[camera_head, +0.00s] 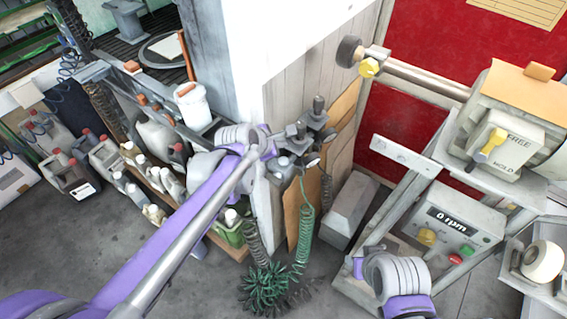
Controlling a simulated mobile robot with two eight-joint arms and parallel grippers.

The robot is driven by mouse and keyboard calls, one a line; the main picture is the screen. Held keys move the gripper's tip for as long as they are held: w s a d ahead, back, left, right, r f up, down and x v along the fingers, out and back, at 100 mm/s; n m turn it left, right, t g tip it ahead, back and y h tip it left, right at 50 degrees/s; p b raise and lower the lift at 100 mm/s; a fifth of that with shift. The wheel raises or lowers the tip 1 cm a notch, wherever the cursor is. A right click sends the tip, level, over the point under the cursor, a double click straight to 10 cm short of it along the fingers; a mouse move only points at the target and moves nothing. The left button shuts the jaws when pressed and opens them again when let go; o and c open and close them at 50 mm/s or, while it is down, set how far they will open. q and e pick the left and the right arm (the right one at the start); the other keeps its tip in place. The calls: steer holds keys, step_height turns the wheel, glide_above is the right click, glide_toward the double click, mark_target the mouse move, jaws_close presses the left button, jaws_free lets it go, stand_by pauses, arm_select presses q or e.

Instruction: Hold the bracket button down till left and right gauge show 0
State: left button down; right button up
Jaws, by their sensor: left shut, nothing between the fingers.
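The bracket (318,140) is a grey air fitting with dark knobs, mounted on the side of the wooden-panelled wall at mid picture. A small round gauge (313,160) shows at its lower right, and another (283,162) seems to show at its lower left. Both are too small to read. The button cannot be made out. My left gripper (279,142) is shut and empty, at the bracket's left side; I cannot tell whether it touches. My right gripper (362,262) is partly seen at the lower right, apart from the bracket, in front of the machine; its fingers are unclear.
Green coiled hose (303,215) hangs below the bracket to the floor. A shelf of bottles and jugs (158,135) stands left. The buffing machine (440,232), reading 0 rpm, with red and green buttons, stands right. A grey box (348,212) sits between.

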mark_target(280, 162)
arm_select(q)
steer(key=shift+f+b, duration=1.2)
steer(key=shift+f, duration=1)
steer(key=shift+f, duration=0.1)
steer(key=shift+f, duration=0.3)
steer(key=shift+f+b, duration=0.55)
stand_by(0.7)
steer(key=shift+r, duration=0.1)
stand_by(3.5)
steer(key=shift+r+p, duration=0.7)
steer(key=shift+r, duration=0.15)
